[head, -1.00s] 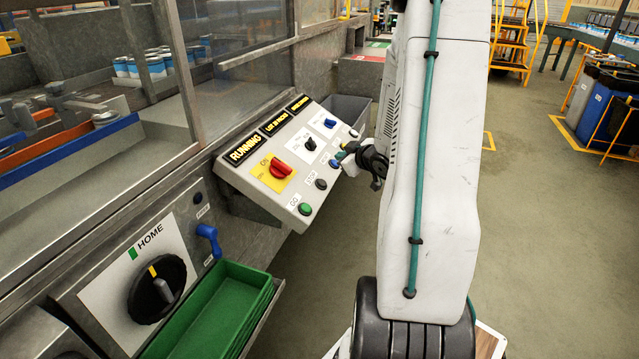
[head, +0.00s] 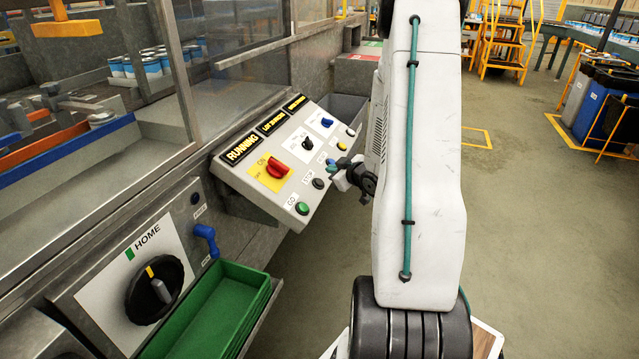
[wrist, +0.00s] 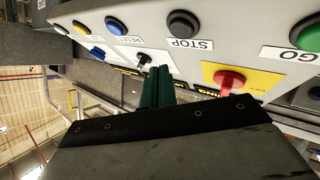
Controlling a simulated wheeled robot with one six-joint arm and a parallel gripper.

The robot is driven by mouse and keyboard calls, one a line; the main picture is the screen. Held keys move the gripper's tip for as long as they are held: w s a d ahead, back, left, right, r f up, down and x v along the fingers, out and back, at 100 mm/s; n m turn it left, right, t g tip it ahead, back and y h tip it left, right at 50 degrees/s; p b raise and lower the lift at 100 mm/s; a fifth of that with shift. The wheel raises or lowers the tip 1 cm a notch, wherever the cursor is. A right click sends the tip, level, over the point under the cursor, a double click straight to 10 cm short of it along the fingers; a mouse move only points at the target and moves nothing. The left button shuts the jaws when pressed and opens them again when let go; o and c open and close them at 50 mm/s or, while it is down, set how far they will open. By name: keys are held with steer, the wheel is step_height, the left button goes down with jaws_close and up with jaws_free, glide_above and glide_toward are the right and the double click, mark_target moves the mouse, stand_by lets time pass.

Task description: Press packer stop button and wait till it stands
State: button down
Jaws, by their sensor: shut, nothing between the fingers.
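The packer's sloped control panel (head: 235,180) has a dark round stop button (head: 318,183) labelled STOP, between the green GO button (head: 302,208) and the blue RESET button. The lit sign (head: 241,149) reads RUNNING. My gripper (head: 335,168) is beside the panel's right edge, near the stop and RESET buttons. In the wrist view its teal fingers (wrist: 157,76) are shut and empty. There the stop button (wrist: 184,24) lies beyond the fingertips and slightly right, apart from them. The button does not look covered or touched.
A red rotary switch (head: 278,168) on a yellow plate and a black key switch sit on the panel. A green tray (head: 215,310) and a HOME dial (head: 155,288) are at lower left. Glass guarding stands behind the panel.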

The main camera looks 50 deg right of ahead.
mark_target(319, 178)
steer(key=shift+w+a+f, duration=0.2)
steer(key=shift+w+f, duration=0.2)
steer(key=shift+f, duration=0.35)
steer(key=shift+w+a+f, duration=0.15)
steer(key=shift+w+f, duration=0.25)
steer(key=shift+f, duration=0.3)
stand_by(1.0)
steer(key=shift+w+a+f, duration=0.1)
steer(key=shift+w+f, duration=0.1)
steer(key=shift+f, duration=0.2)
steer(key=shift+w+a+f, duration=0.1)
steer(key=shift+w+f, duration=0.1)
steer(key=shift+f, duration=0.15)
stand_by(0.6)
stand_by(0.4)
steer(key=shift+s+d+r, duration=0.2)
steer(key=shift+s+r, duration=0.2)
steer(key=shift+r, duration=0.35)
steer(key=r, duration=0.1)
steer(key=s+r, duration=0.1)
steer(key=r, duration=0.1)
steer(key=s+d+r, duration=0.1)
steer(key=shift+s+r, duration=0.15)
